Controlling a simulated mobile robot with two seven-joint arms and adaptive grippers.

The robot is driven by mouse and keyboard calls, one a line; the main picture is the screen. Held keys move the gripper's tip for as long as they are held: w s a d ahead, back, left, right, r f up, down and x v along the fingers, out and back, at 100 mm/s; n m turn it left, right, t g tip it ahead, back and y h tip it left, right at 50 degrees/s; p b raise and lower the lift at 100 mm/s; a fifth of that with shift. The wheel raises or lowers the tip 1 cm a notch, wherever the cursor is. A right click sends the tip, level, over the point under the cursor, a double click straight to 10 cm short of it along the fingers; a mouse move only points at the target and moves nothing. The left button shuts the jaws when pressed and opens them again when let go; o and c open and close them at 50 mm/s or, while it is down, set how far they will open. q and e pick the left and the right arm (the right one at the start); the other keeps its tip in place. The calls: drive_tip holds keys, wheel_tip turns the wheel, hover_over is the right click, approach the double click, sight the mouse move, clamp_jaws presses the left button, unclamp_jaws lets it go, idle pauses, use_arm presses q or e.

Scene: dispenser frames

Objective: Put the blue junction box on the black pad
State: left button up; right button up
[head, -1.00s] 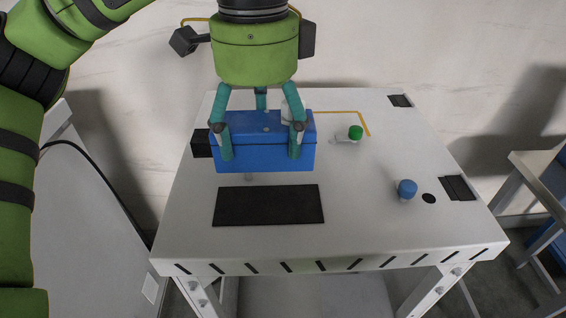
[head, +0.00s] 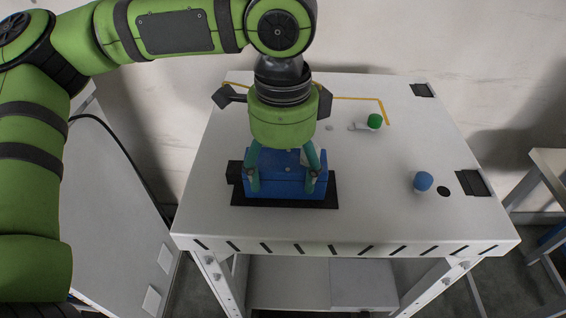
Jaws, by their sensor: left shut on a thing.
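The blue junction box (head: 290,186) is over the black pad (head: 328,192) near the front left of the white table. My right gripper is not in view.
A green-capped bottle (head: 374,121) lies at the back of the white table (head: 380,220), inside a yellow line. A blue-capped item (head: 423,181) stands to the right, beside a black round spot (head: 443,190). The table's middle right is clear.

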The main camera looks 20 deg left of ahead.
sight(284, 165)
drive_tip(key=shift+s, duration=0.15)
use_arm(q)
drive_tip(key=o, duration=1.2)
drive_tip(key=shift+f, duration=0.1)
drive_tip(key=shift+c, duration=0.2)
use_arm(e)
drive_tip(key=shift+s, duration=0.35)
use_arm(q)
wheel_tip(284, 165, up, 11)
drive_tip(key=shift+f+b, duration=0.1)
drive_tip(key=shift+b, duration=0.9)
drive_tip(key=shift+r, duration=0.75)
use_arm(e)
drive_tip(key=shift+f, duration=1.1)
